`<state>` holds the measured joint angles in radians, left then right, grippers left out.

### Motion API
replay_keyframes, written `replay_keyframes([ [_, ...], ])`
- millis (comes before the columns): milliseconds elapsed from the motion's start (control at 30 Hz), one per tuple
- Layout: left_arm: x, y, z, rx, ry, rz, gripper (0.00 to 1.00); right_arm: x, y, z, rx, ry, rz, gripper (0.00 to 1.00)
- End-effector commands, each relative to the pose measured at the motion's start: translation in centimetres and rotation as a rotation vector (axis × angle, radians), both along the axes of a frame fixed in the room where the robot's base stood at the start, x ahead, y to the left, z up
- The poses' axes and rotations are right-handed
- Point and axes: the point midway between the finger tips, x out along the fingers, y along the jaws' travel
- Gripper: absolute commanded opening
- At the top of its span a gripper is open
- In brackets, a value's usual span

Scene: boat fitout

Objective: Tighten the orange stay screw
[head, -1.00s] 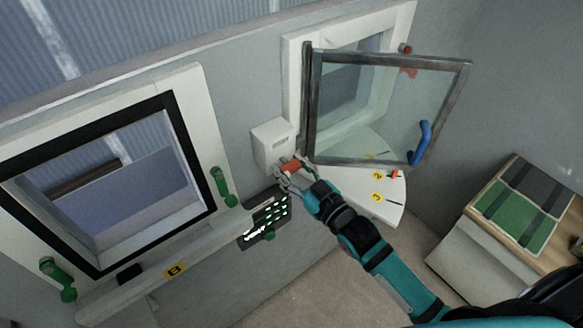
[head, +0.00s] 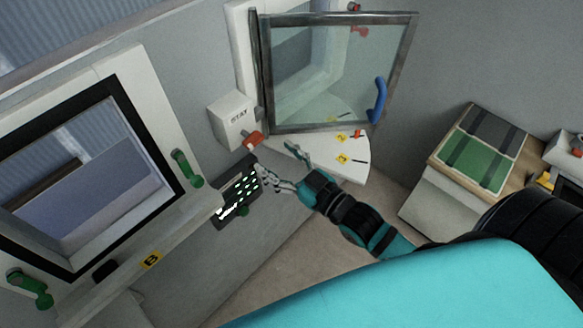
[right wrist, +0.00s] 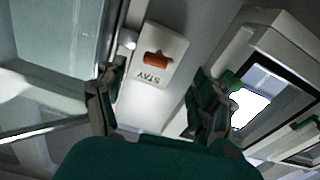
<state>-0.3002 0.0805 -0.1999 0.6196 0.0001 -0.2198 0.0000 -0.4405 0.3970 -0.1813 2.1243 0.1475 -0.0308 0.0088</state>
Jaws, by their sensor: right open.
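The orange stay screw (head: 253,139) sticks out from the white box marked STAY (head: 228,120), at the foot of the glazed window sash (head: 335,75). In the right wrist view, the screw (right wrist: 158,60) is an orange bar on the white STAY box (right wrist: 152,78), ahead of my fingers. My right gripper (head: 278,158) is open and empty, just below and right of the screw and apart from it. In the right wrist view, its fingers (right wrist: 160,82) are spread wide. My left gripper is not in view.
The sash stands open, with a blue handle (head: 379,100). Below it is a white quarter-round plate (head: 318,160) with yellow number tags. A dark panel with lit green marks (head: 238,198) is close to my right gripper. A second window with green handles (head: 186,167) is at left.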

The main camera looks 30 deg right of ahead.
Motion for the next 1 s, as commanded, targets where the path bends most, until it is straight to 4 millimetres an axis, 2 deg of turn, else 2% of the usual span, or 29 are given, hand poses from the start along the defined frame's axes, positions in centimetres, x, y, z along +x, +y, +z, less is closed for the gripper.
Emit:
replay_keyframes([
  [100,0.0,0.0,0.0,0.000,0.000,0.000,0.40,-2.0,-0.7,-0.1,-0.002,0.003,0.001,0.69],
  [300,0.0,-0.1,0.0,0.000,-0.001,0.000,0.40,-3.7,-1.4,0.0,-0.001,0.000,0.000,0.69],
  [900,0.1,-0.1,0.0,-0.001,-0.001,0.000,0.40,-4.0,-1.5,0.0,-0.001,0.000,0.000,0.69],
  [1000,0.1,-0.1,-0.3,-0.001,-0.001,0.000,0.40,-3.8,-1.7,-1.4,-0.006,0.019,-0.009,0.69],
])
